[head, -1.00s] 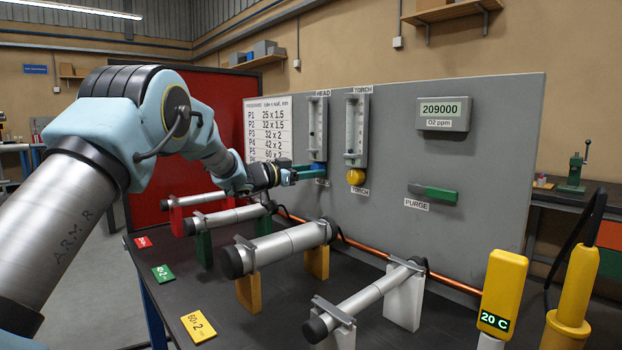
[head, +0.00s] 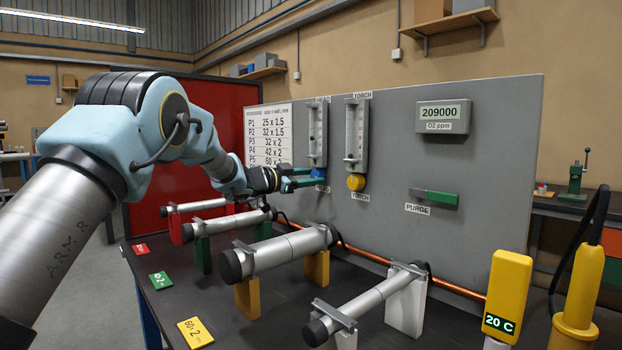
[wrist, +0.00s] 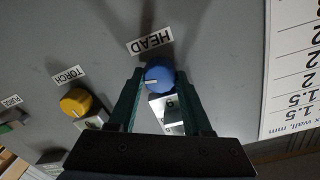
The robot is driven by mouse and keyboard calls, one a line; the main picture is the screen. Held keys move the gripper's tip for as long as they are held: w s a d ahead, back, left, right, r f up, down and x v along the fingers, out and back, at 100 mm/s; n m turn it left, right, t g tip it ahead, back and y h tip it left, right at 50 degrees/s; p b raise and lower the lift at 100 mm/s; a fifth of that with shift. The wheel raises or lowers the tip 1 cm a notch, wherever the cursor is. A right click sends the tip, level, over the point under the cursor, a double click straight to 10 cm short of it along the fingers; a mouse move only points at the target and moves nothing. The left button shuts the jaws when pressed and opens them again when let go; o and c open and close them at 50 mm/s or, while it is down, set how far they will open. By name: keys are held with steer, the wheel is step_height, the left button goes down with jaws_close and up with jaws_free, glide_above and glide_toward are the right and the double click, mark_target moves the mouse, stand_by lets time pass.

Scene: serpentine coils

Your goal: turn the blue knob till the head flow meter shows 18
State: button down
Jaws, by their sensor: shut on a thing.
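The blue knob (head: 319,173) sits on the grey panel below the HEAD flow meter (head: 318,133). My gripper (head: 318,180) reaches it from the left, its green fingers on either side of it. In the wrist view the blue knob (wrist: 158,76) lies between the two fingertips (wrist: 158,82), and my gripper is shut on it. A white mark on the knob points left in that view. The HEAD label (wrist: 150,42) shows beside the knob. The HEAD meter's scale and float are too small to read.
The yellow TORCH knob (head: 356,182) and TORCH flow meter (head: 356,132) are close to the right. A green PURGE handle (head: 435,197) is farther right. Clamped tubes, including a large one (head: 280,252), stand on the bench below my arm.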

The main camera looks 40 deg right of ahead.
steer(key=shift+c, duration=1.7)
jaws_free()
steer(key=shift+a, duration=0.1)
steer(key=a+b, duration=0.2)
steer(key=a, duration=0.8)
steer(key=shift+w+a+r+b, duration=0.2)
steer(key=shift+w+a+b, duration=0.1)
steer(key=shift+w, duration=0.15)
